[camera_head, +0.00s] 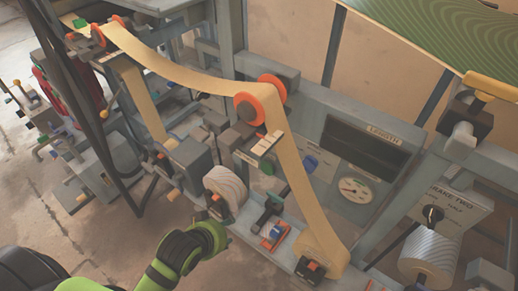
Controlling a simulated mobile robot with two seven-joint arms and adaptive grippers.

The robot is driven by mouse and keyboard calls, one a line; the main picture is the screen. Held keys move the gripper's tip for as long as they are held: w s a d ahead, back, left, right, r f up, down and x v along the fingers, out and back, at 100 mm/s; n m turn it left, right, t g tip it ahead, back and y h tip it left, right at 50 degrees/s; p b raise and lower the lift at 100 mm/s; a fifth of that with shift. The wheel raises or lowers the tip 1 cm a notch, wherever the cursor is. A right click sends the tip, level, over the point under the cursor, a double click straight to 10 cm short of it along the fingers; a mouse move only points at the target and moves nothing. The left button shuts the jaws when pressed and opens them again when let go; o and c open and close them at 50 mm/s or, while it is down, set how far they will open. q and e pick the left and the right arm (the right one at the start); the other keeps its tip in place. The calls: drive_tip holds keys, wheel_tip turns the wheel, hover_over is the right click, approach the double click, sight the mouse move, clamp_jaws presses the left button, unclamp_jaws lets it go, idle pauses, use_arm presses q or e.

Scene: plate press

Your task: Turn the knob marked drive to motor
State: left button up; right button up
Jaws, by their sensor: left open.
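No label reading "drive" or "motor" can be made out. A dark knob (433,213) sits on a pale panel whose lettering seems to read "brake two", at the right. A blue knob (310,163) sits on the grey panel left of the round gauge. My left gripper (216,229) is at lower centre, at the end of my green and black arm. It is small and partly lost against the machine. It is open, with nothing seen in it, in front of the lower frame and apart from both knobs. My right gripper is not in view.
A tan web (180,72) runs over orange-flanged rollers (259,98) down to a lower roll. A gauge (356,190) sits below the "length" display (366,149). Bare floor (50,225) lies at lower left.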

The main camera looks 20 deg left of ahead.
use_arm(q)
drive_tip(key=w+r+n+t+h, duration=0.2)
drive_tip(key=w+r+n+t, duration=0.3)
drive_tip(key=w, duration=0.6)
drive_tip(key=n+t+h, duration=0.2)
drive_tip(key=t+h, duration=0.1)
drive_tip(key=t, duration=0.2)
approach(265, 141)
drive_tip(key=w, duration=0.1)
drive_tip(key=x, duration=0.7)
drive_tip(key=shift+b, duration=0.35)
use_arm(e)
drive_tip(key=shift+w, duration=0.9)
use_arm(q)
clamp_jaws()
